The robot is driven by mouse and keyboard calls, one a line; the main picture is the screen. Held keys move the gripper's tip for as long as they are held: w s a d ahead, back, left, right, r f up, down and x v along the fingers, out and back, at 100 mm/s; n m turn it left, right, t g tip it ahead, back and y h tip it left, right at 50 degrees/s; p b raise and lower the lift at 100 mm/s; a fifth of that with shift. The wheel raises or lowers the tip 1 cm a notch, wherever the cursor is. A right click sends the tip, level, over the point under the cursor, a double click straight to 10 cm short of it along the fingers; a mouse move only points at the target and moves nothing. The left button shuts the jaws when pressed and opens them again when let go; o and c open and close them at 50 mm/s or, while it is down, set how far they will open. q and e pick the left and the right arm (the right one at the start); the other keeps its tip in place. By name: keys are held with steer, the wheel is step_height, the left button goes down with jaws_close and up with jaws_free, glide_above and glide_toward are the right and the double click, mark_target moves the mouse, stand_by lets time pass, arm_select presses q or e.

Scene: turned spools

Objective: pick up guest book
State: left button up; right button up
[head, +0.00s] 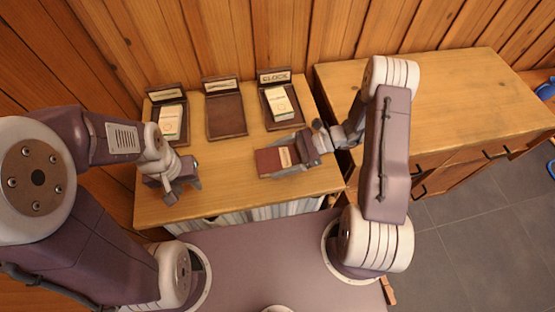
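A dark red book with a cream label (275,160) is at the front right of the near wooden table; I cannot read its label, so I cannot confirm it is the guest book. My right gripper (298,155) is at the book's right end, with its fingers at or touching the book's edges. Whether it is closed on the book, and whether the book is lifted, is unclear. My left gripper (184,190) hangs over the table's left front part, fingers apart and empty.
Three dark trays with name plates stand along the table's back. The left tray (155,114) and right tray (269,114) each hold a pale book; the middle tray (226,115) is empty. A wooden cabinet (440,100) stands at right. The table middle (230,160) is clear.

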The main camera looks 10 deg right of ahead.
mark_target(280, 156)
steer(key=c, duration=0.3)
steer(key=shift+r, duration=0.15)
steer(key=shift+r, duration=0.35)
steer(key=r, duration=0.2)
steer(key=d+r, duration=0.1)
steer(key=r, duration=0.1)
steer(key=shift+w+p, duration=0.3)
steer(key=shift+w, duration=0.05)
steer(key=w+d+r, duration=0.1)
steer(key=d+r, duration=0.1)
steer(key=d, duration=0.1)
steer(key=w+d+r, duration=0.2)
steer(key=d, duration=0.1)
steer(key=w+d+r, duration=0.2)
steer(key=d, duration=0.1)
steer(key=shift+d, duration=0.15)
